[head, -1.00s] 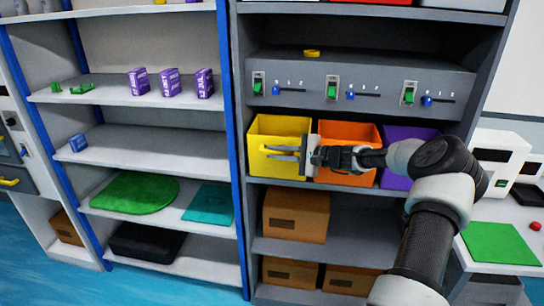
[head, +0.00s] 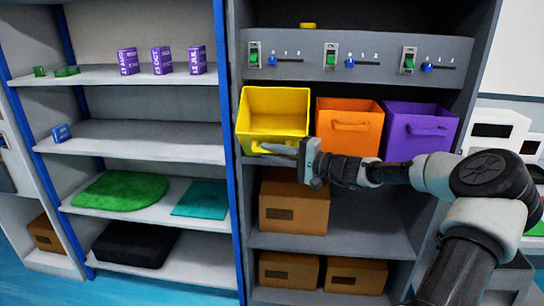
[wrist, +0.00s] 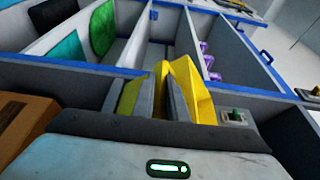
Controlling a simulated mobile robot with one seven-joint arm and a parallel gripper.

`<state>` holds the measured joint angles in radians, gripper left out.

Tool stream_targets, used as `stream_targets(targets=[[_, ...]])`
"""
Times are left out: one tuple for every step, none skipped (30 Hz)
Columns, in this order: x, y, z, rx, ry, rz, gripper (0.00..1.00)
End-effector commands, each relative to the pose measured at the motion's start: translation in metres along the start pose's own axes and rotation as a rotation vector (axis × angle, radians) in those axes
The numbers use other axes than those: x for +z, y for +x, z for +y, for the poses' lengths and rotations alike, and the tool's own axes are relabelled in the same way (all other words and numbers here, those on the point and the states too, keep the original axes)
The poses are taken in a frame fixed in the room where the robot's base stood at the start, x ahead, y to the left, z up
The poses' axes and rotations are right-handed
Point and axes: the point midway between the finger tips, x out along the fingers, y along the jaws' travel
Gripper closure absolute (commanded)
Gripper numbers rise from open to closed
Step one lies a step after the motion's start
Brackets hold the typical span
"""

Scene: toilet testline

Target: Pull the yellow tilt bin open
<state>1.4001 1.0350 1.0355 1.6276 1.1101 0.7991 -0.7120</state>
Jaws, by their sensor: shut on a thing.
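The yellow tilt bin (head: 275,130) sits at the left of a row of bins on the grey shelf unit. It is tipped forward, and its open inside shows from above. My gripper (head: 280,149) is at the lower front of the bin, reaching in from the right, with its fingers shut on the bin's handle. The wrist view shows the yellow bin (wrist: 197,97) close up at the fingers (wrist: 168,88). The fingers and the bin front hide most of the handle.
An orange bin (head: 349,137) and a purple bin (head: 419,132) stand to the right, behind my arm. A panel of switches (head: 360,55) is above. A brown box (head: 293,205) sits on the shelf below. A blue-edged shelf post (head: 232,150) is just left.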

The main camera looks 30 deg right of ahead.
Motion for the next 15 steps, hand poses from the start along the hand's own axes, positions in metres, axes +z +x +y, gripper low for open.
stream_targets(targets=[[0.0008,-0.001,0.0065,0.001,0.005,0.001,1.0],[0.0012,-0.0012,0.0078,0.001,0.005,0.002,1.0],[0.0017,-0.0015,0.0093,0.001,0.006,0.002,1.0],[0.002,-0.0016,0.0104,0.001,0.006,0.002,1.0],[0.0023,-0.0018,0.0115,0.001,0.006,0.002,1.0],[0.0027,-0.0019,0.0127,0.001,0.006,0.002,1.0],[0.0029,-0.002,0.0135,0.001,0.006,0.002,1.0],[0.0032,-0.0021,0.0142,0.002,0.006,0.002,1.0],[0.0033,-0.0022,0.0149,0.002,0.006,0.002,1.0],[0.0035,-0.0022,0.0154,0.002,0.007,0.002,1.0],[0.0036,-0.0022,0.0157,0.002,0.007,0.002,1.0],[0.0036,-0.0023,0.016,0.002,0.007,0.002,1.0],[0.0037,-0.0023,0.0162,0.002,0.007,0.002,1.0],[0.0037,-0.0024,0.0163,0.002,0.007,0.002,1.0],[0.0037,-0.0024,0.0164,0.002,0.007,0.002,1.0]])
